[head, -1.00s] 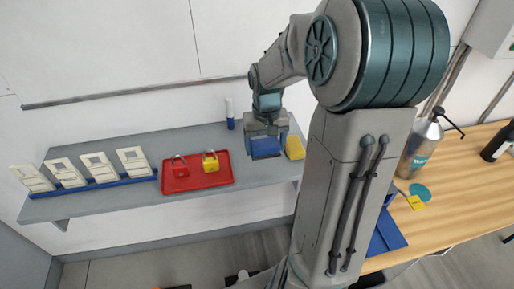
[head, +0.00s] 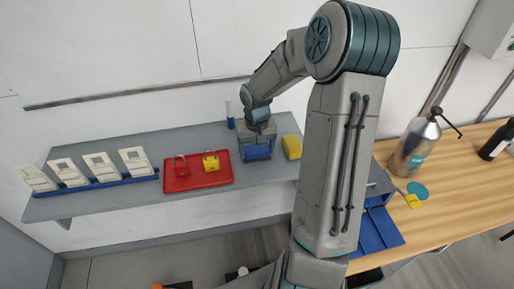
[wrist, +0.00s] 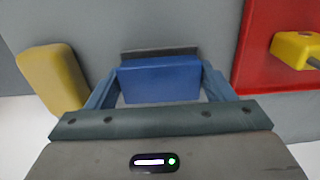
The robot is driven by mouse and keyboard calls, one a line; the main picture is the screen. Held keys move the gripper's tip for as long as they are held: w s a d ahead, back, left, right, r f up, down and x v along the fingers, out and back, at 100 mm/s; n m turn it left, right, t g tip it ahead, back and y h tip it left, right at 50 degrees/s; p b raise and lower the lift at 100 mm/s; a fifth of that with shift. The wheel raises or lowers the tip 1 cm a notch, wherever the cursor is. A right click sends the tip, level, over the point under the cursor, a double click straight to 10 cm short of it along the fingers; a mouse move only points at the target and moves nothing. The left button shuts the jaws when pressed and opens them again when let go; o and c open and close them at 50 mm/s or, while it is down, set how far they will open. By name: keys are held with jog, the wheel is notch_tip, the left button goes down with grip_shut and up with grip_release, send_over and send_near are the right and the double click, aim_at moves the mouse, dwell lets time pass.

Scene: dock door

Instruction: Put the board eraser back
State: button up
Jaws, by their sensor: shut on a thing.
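The board eraser is a blue block (head: 257,152) with a dark grey strip along its far side in the wrist view (wrist: 160,80). My gripper (head: 257,143) points down over the grey shelf (head: 215,135) and is shut on the eraser. In the wrist view, the fingers of my gripper (wrist: 160,88) stand at the eraser's left and right ends. The eraser is at or just above the shelf top; I cannot tell whether it touches. It is between the red tray and a yellow block.
The yellow block (head: 292,147) is close at the right. The red tray (head: 175,185) with red and yellow padlocks is at the left. A blue-and-white marker (head: 230,114) stands behind. A blue rack (head: 95,184) holds several white cards. A wooden bench (head: 455,190) is at right.

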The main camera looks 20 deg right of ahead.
aim_at(257, 149)
jog(key=o, duration=0.9)
notch_tip(257, 149, up, 12)
jog(key=s+a+r+t, duration=0.1)
jog(key=s+a, duration=0.2)
jog(key=s, duration=0.3)
jog(key=s+a+r+n+t, duration=0.1)
jog(key=s+a+r, duration=0.1)
jog(key=s, duration=0.5)
jog(key=s+a+r+n+t, duration=0.1)
jog(key=s+a+r, duration=0.1)
jog(key=s+a, duration=0.3)
jog(key=shift+s+t+b, duration=0.4)
jog(key=shift+s, duration=0.5)
